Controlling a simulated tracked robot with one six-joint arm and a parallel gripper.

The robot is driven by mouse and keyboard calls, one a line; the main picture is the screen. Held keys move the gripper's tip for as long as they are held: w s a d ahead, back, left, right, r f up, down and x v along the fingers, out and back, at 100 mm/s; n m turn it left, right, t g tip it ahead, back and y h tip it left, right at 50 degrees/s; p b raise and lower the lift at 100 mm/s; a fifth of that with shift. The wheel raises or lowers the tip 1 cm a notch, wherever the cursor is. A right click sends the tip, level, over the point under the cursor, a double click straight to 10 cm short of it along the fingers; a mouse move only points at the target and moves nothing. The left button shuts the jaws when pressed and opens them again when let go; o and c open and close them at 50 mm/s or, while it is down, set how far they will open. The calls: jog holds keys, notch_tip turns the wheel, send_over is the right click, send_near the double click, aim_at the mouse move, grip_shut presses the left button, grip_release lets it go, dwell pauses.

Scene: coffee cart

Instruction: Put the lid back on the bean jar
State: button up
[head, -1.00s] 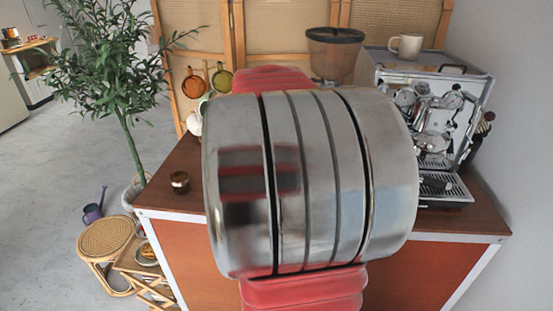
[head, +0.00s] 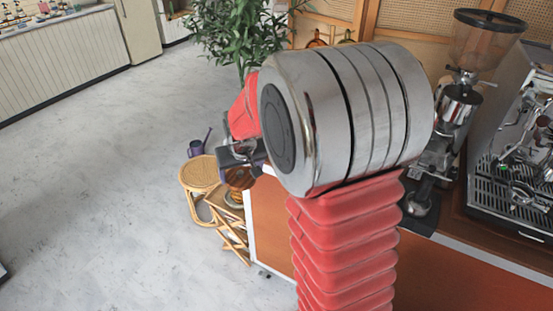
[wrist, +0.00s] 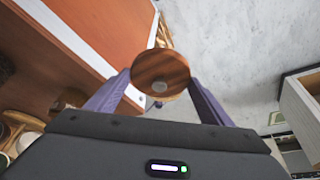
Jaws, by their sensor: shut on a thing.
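My gripper (head: 241,158) hangs past the cart's left end in the head view. In the wrist view its two purple fingers (wrist: 159,78) are shut on the round wooden lid (wrist: 172,66), one at each side. A small pale knob or spot shows on the lid's face. The lid also shows below the gripper in the head view (head: 238,179). A small brown round object (wrist: 69,98) on the counter in the wrist view may be the bean jar. It is partly hidden by the gripper, so I cannot tell. My arm hides that counter part in the head view.
The coffee grinder (head: 462,95) and espresso machine (head: 515,150) stand on the cart at right. A potted plant (head: 240,30) stands behind. The left floor is clear.

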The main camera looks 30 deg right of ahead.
jog(key=a+f+n+y, duration=0.1)
jog(key=a+f+n, duration=0.1)
jog(key=a, duration=0.9)
jog(key=shift+w+a+f, duration=0.35)
jog(key=shift+f, duration=0.25)
jog(key=shift+s, duration=0.1)
